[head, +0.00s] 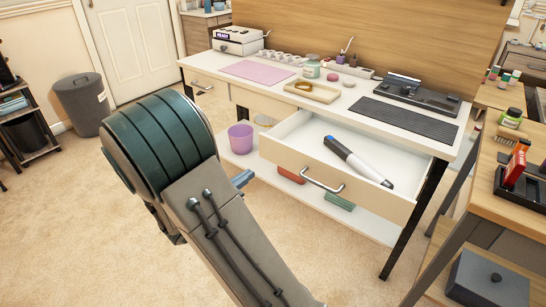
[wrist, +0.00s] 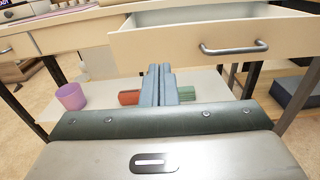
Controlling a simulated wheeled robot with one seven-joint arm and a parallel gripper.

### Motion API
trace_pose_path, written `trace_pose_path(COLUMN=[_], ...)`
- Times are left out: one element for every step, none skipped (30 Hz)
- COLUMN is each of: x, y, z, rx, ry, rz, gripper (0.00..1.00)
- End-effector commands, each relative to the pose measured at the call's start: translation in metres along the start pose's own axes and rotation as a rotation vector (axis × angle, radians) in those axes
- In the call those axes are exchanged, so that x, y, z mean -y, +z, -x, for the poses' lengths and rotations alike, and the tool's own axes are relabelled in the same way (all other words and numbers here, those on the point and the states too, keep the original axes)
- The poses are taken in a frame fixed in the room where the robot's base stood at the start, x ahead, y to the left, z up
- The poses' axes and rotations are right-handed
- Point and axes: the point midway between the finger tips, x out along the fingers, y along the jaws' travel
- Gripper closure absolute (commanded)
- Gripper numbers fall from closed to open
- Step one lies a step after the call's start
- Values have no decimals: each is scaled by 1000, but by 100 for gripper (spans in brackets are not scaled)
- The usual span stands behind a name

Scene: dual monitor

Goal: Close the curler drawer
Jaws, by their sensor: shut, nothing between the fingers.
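The curler drawer (head: 345,160) hangs pulled out from the right part of the white desk. A dark-and-white curling tool (head: 357,160) with a blue band lies inside it. The drawer's front with its metal bar handle (head: 322,181) faces me; the handle also shows at the right in the wrist view (wrist: 234,48). My gripper (head: 243,179) is shut and empty, in front of the drawer and left of the handle. In the wrist view its blue-grey fingers (wrist: 159,82) are together, below the left part of the drawer front. Whether they touch it I cannot tell.
A purple bin (head: 240,138), a red block (head: 291,174) and a green block (head: 339,201) sit on the lower shelf. A wooden side table (head: 512,205) stands close at the right. Open carpet lies in front of the desk.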

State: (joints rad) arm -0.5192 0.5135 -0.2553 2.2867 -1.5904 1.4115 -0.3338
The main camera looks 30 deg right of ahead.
Motion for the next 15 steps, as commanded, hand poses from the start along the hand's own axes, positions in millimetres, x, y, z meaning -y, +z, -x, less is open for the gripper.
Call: trace_pose_path(x=[-4, -5, -6, -7, -7, -6, -6, -6, -6, -6, -6, -6, -6, -7, -7], y=[-2, -2, -2, -2, -2, -2, -2, -2, -2, -2, -3, -3, -3, -2, -2], z=[0, -1, -4, -7, -10, -16, -22, -27, -35, -42, -48, -57, -64, -71, -80], rx=[13, 18, 21, 22, 22, 22, 22, 22, 21, 22, 21, 20, 21, 20, 20], ry=[16, 20, 24, 25, 24, 22, 21, 22, 20, 20, 19, 20, 19, 20, 19], rz=[12, 15, 18, 18, 18, 17, 17, 17, 16, 16, 16, 16, 15, 15, 15], gripper=[100, 100, 100, 100, 100, 100, 100, 100, 100, 100, 100, 100, 100, 100, 100])
